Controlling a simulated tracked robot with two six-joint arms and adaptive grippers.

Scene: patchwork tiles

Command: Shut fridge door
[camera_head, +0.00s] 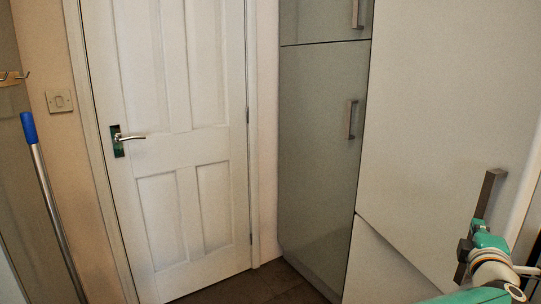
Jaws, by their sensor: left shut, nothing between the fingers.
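The fridge door appears to be the large pale panel (440,90) filling the upper right. It has a dark vertical bar handle (489,190) near its right side. A pale edge runs down its right side, with a darker strip beyond. I cannot tell how far the door stands open.
A pale lower panel (379,262) lies below the fridge door. A tall grey-green cabinet (318,150) stands to its left, then a closed white room door (165,150). A blue-handled pole (45,185) leans at far left. A little dark tiled floor (265,285) shows.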

